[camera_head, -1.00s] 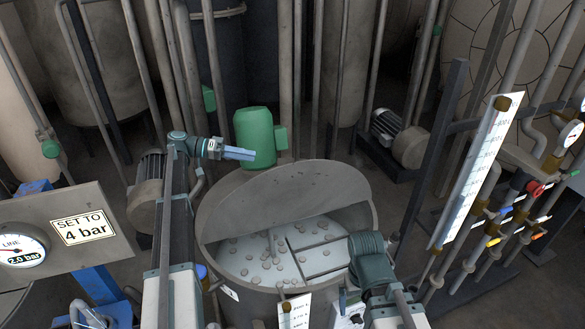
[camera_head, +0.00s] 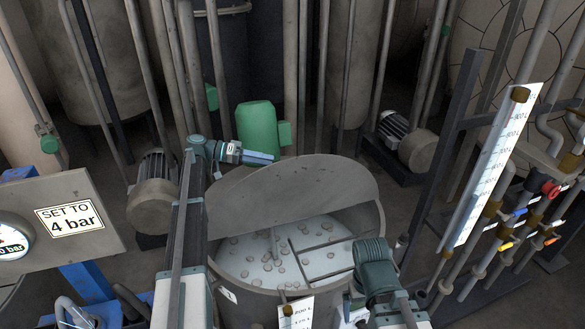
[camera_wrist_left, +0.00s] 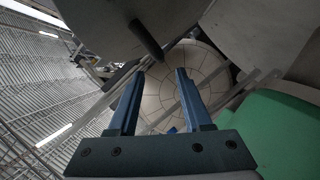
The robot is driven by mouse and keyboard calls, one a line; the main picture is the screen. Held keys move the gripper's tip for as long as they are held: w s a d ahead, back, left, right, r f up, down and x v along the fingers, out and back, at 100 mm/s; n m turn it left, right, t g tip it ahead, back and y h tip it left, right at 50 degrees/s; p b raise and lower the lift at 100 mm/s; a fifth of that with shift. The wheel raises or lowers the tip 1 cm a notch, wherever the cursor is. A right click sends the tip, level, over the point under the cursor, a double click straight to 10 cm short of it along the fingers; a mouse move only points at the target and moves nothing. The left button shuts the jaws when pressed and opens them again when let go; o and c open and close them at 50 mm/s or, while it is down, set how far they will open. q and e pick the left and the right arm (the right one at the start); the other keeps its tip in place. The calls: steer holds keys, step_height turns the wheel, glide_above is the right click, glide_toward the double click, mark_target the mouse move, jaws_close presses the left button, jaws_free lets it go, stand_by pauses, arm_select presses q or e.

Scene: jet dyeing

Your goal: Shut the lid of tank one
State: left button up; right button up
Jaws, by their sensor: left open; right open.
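Tank one (camera_head: 222,285) is the round grey vessel in the head view, with pale liquid and several small round pieces inside. Its grey lid (camera_head: 310,183) stands raised and tilted at the back of the mouth. My left gripper (camera_head: 266,158) is behind the lid's upper edge, in front of the green motor housing. The left wrist view shows its blue fingers (camera_wrist_left: 163,72) apart and empty, with a dark rod (camera_wrist_left: 147,40) beyond the tips. I cannot tell whether it touches the lid. My right arm's wrist is at the tank's right rim; its fingers are hidden.
The green motor housing (camera_head: 258,128) is close behind my left gripper and also fills the right of the wrist view (camera_wrist_left: 280,130). A sign panel (camera_head: 70,218) stands at left. Pipes and valves (camera_head: 530,200) crowd the right, with a white level scale (camera_head: 495,160).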

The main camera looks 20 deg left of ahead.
mark_target(292, 165)
arm_select(q)
steer(key=b+x, duration=0.1)
steer(key=x, duration=0.8)
steer(key=shift+d+f+b, duration=0.1)
steer(key=shift+d+b, duration=0.15)
steer(key=shift+b, duration=0.15)
jaws_close()
stand_by(0.9)
